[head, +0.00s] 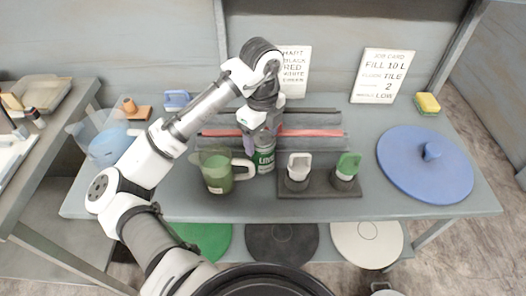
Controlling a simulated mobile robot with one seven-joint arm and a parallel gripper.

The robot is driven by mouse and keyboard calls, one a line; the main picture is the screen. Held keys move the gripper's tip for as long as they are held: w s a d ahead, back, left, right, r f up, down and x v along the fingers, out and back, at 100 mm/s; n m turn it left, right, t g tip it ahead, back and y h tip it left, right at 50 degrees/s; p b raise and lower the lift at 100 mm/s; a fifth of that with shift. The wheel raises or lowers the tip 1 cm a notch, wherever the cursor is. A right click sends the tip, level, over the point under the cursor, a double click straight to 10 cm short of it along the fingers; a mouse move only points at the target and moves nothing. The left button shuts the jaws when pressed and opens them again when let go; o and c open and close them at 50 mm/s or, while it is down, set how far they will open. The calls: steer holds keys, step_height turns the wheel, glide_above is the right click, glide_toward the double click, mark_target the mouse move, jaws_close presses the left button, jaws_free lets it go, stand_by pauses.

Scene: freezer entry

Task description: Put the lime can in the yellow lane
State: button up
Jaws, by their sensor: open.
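A green can (264,160) with a pale lettered band stands upright on the grey table, between a green-filled jug and a dark tray. Its label is too small to read surely. My gripper (262,140) points down at the top of the can and is open. The fingers hide part of the can's top, and I cannot tell if they touch it. Behind the can lie dark long strips and a red strip (315,133), partly covered by my arm. I see no yellow lane in this view.
The green-filled jug (217,170) stands close left of the can. A dark tray (318,195) with white-topped and green-topped containers stands to the right. A blue disc (420,170), yellow sponge (427,103), two sign cards and a bluish jug (105,143) lie farther out.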

steer(key=shift+w+f+p, duration=0.15)
steer(key=shift+f+p, duration=0.5)
steer(key=shift+f, duration=2.05)
steer(key=c, duration=1.1)
steer(key=shift+r, duration=0.15)
step_height(320, 180, up, 20)
steer(key=b, duration=0.1)
